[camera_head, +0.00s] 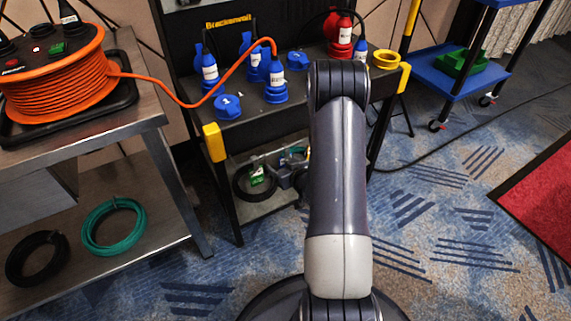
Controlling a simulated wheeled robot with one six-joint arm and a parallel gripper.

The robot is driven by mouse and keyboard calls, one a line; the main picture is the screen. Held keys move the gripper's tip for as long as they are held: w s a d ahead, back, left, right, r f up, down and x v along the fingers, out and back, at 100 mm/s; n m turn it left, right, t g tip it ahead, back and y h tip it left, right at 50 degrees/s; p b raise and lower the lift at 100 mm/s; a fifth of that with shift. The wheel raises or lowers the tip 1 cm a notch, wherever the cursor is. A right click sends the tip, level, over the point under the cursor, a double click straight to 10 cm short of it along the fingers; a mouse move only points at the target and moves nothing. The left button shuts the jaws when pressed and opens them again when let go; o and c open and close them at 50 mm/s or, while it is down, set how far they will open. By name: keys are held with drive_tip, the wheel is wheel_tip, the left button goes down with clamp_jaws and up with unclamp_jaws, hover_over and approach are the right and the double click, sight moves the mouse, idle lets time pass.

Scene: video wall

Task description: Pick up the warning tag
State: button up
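I cannot make out a clear warning tag in the head view. Small white labels show on the blue connectors (276,84) and the red connector (340,38) on the black bench (290,113), but they are too small to read. My own arm stands in the middle of the picture and hides part of the bench top and the shelf below. My gripper is not visible; the arm's far end is out of sight behind its upper joint.
An orange cable reel (60,90) stands on the metal table (150,75) at left; its cable runs to a blue connector. A yellow ring (385,59) lies at the bench's right. Coils (114,226) lie on the lower shelf. A blue cart (470,75) stands right.

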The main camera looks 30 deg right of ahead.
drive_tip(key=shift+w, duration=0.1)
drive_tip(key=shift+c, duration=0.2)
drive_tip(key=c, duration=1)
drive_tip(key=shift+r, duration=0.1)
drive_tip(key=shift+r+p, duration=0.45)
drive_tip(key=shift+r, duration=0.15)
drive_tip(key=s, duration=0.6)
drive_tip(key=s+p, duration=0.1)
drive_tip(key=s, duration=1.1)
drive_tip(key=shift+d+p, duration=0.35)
